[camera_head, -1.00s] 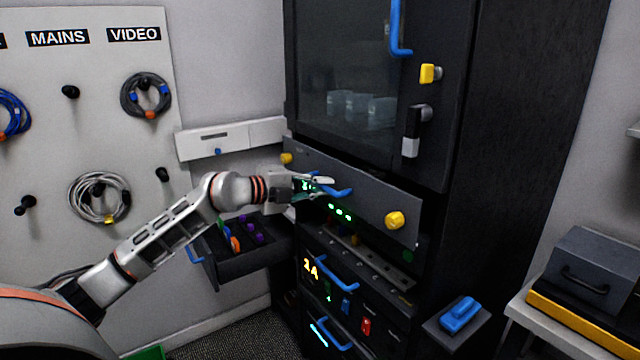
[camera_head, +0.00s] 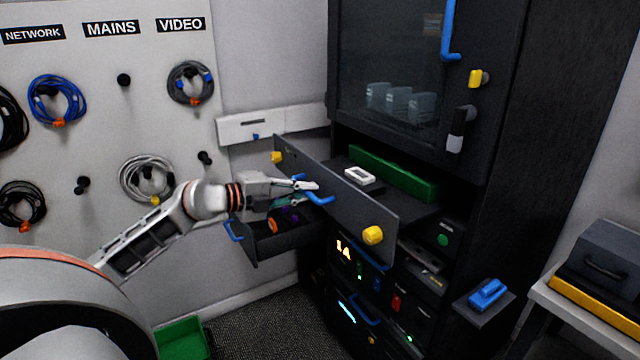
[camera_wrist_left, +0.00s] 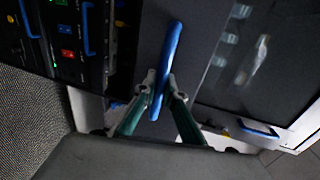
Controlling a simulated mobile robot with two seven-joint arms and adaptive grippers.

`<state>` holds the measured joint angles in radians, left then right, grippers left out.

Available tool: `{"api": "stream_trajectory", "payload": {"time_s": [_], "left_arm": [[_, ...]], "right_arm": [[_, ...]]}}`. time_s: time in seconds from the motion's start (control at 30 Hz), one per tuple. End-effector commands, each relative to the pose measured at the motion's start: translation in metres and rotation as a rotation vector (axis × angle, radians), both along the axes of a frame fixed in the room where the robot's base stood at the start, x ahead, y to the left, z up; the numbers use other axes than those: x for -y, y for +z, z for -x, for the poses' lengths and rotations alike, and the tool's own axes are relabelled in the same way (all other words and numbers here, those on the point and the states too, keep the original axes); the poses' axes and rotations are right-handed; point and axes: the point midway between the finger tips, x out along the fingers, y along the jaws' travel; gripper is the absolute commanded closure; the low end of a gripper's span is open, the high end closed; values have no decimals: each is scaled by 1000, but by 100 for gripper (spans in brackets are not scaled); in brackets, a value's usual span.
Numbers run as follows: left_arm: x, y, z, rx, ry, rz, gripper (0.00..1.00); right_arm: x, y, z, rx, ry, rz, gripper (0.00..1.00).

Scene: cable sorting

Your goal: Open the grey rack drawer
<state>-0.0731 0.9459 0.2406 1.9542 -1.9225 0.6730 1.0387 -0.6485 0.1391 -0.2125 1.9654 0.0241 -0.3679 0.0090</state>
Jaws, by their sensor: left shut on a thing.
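The grey rack drawer (camera_head: 345,205) stands pulled out from the dark rack, its front panel well forward of the cabinet. It has a blue handle (camera_head: 319,199) and a yellow knob near each end. My left gripper (camera_head: 310,190) is shut on that blue handle. In the left wrist view the fingers (camera_wrist_left: 160,92) sit on both sides of the blue handle (camera_wrist_left: 168,60). Inside the drawer I see a white item (camera_head: 360,176) and a long green piece (camera_head: 393,174). My right gripper is not in view.
A lower drawer (camera_head: 262,248) with coloured parts stands open at the left, below my left gripper. The glass-fronted door (camera_head: 395,75) is above. Lower rack units with blue handles are below. A small shelf with a blue item (camera_head: 487,295) juts out at the right.

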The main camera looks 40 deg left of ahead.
Motion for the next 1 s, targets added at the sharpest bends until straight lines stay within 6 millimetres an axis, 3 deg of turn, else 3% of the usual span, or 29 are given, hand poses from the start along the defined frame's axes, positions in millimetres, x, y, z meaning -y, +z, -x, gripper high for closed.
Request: {"api": "stream_trajectory", "payload": {"time_s": [0.3,0.8,0.83,0.9,1.0], "left_arm": [[-10,-3,29,-6,-2,1,100],[-12,-3,33,-5,-3,3,100],[-12,-3,33,-5,-3,3,88],[-12,-3,33,-5,-3,3,73],[-12,-2,33,-3,-2,3,73]], "right_arm": [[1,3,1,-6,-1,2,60],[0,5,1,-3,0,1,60],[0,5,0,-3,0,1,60],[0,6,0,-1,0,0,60],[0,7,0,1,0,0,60]]}}
